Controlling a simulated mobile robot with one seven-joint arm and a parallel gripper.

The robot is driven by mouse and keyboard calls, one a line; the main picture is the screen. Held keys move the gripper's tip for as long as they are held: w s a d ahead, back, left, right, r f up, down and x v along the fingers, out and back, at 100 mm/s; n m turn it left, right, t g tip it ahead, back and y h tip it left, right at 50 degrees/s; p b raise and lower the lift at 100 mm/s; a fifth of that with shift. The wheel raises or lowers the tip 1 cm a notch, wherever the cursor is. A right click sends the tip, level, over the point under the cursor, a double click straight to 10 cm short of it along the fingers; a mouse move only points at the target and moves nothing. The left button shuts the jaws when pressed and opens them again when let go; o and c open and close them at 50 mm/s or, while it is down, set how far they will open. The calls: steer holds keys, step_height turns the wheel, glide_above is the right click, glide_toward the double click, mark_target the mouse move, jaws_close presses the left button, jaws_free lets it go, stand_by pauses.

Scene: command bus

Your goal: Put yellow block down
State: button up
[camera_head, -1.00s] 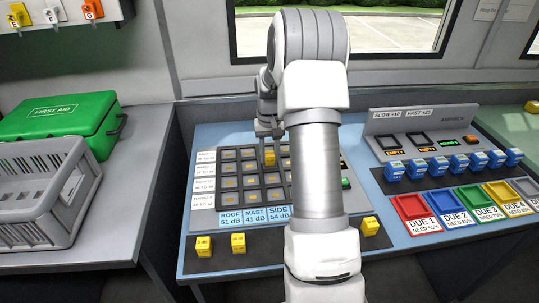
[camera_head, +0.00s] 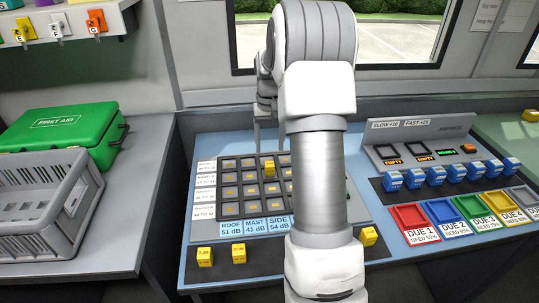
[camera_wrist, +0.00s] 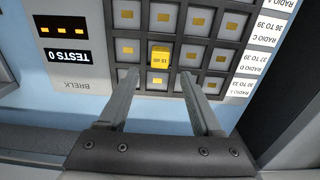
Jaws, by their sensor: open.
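A yellow block (camera_head: 269,169) stands in a cell of the dark grid panel (camera_head: 224,219). In the wrist view the yellow block (camera_wrist: 160,54) sits in a grid cell, ahead of my fingertips, with small lettering on its face. My gripper (camera_wrist: 160,85) is open and empty, its two fingers apart on either side of the line to the block. In the head view my gripper (camera_head: 268,140) is above and behind the grid, partly hidden by my arm. My arm also hides the grid's right part.
More yellow blocks (camera_head: 238,253) stand on the dark strip in front of the grid. To the right are several blue blocks (camera_head: 435,175) and coloured trays (camera_head: 412,222). A grey crate (camera_head: 40,208) and green first aid box (camera_head: 64,135) are on the left counter.

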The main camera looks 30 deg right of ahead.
steer(key=s+a+r+n+t, duration=0.1)
steer(key=s+a+r, duration=0.3)
steer(key=a+r, duration=0.3)
steer(key=s+a+r+n+t, duration=0.1)
steer(key=s+a+r, duration=0.3)
steer(key=a+r, duration=0.35)
steer(key=s+a+n+t, duration=0.1)
steer(key=s+a, duration=0.3)
steer(key=s, duration=0.4)
steer(key=s+a+n+t, duration=0.2)
steer(key=s+a, duration=0.3)
steer(key=s, duration=0.4)
steer(key=shift+a+t, duration=0.2)
steer(key=shift+t, duration=0.1)
